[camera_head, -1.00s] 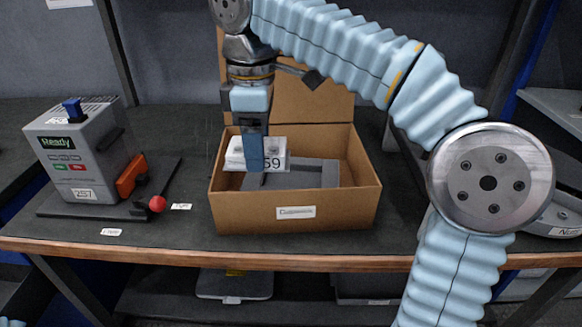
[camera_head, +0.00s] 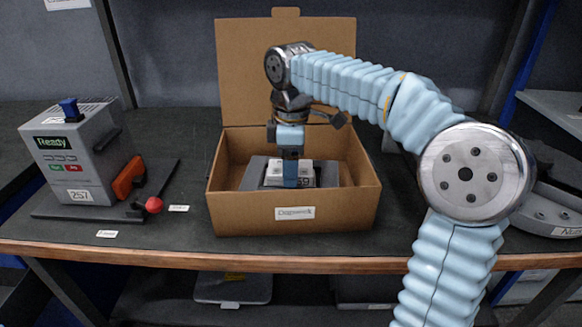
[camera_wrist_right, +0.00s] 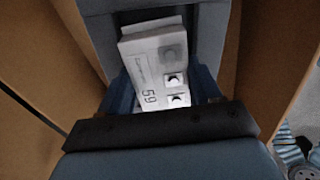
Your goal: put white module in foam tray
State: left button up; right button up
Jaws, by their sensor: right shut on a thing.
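The white module (camera_head: 304,172), marked 59, is down inside the open cardboard box, at the grey foam tray (camera_head: 255,176). My right gripper (camera_head: 290,180) is shut on the module from above. In the right wrist view the module (camera_wrist_right: 158,65) shows its label and round terminals between the blue fingers of the right gripper (camera_wrist_right: 165,95), with grey foam (camera_wrist_right: 208,35) around it. I cannot tell whether the module is fully seated in the foam. My left gripper is not in view.
The cardboard box (camera_head: 240,213) stands on the dark bench, its lid (camera_head: 235,70) raised behind. A grey tester (camera_head: 70,155) reading Ready, with an orange part and red-knobbed lever (camera_head: 153,205), stands at left.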

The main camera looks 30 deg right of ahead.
jog(key=shift+f, duration=0.45)
jog(key=shift+s+a+f+b, duration=0.1)
jog(key=shift+s+f+b, duration=0.1)
jog(key=shift+f+b, duration=0.35)
jog(key=o, duration=1.3)
jog(key=shift+f, duration=0.1)
jog(key=r+p, duration=0.2)
jog(key=r, duration=0.4)
jog(key=r+p, duration=0.2)
jog(key=r, duration=0.5)
jog(key=shift+w+r, duration=0.2)
jog(key=shift+r, duration=0.1)
